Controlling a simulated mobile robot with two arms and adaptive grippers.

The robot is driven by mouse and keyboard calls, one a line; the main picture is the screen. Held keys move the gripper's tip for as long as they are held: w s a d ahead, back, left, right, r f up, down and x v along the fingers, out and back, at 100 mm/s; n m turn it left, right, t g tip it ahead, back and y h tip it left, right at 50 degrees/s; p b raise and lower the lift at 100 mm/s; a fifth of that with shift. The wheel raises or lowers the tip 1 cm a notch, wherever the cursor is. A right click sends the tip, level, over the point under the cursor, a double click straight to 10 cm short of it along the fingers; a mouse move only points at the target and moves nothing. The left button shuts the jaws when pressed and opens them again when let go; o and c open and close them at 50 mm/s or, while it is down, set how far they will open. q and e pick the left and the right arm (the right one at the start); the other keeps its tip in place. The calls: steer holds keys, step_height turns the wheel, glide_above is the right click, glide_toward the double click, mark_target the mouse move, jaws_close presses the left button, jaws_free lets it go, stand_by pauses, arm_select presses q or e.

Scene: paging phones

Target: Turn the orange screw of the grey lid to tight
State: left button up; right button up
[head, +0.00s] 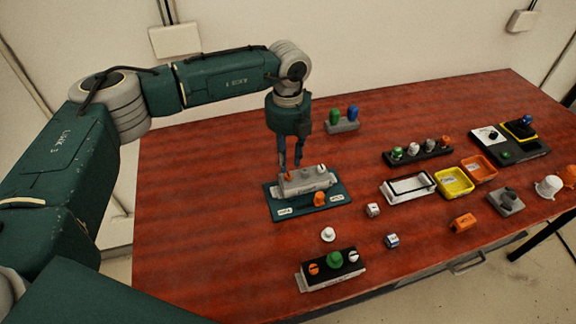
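The grey lid (318,180) lies on a pale grey block on a dark teal board (276,200) in the left middle of the table. An orange screw (288,175) shows at the lid's left end. A second orange piece (319,199) stands at the front of the block. The board has two small white labels at its front edge, too small to read. My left gripper (290,165) points down just above the lid's left end, over the orange screw. Its two fingers are apart, with a gap between them; contact with the screw cannot be made out. My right gripper is not in view.
A black-topped block (322,279) with coloured knobs stands in front, with a white round piece (328,234) behind it. Blue and green pieces stand on a grey base (343,126) at the back. Trays, including a yellow tray (469,187), fill the right. The table's left side is clear.

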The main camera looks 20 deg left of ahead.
mark_target(288, 174)
arm_select(q)
steer(key=f, duration=0.2)
steer(key=f+p, duration=0.1)
steer(key=f, duration=0.2)
steer(key=shift+w+f, duration=0.2)
steer(key=shift+f, duration=0.2)
steer(key=shift+c, duration=1.3)
jaws_close()
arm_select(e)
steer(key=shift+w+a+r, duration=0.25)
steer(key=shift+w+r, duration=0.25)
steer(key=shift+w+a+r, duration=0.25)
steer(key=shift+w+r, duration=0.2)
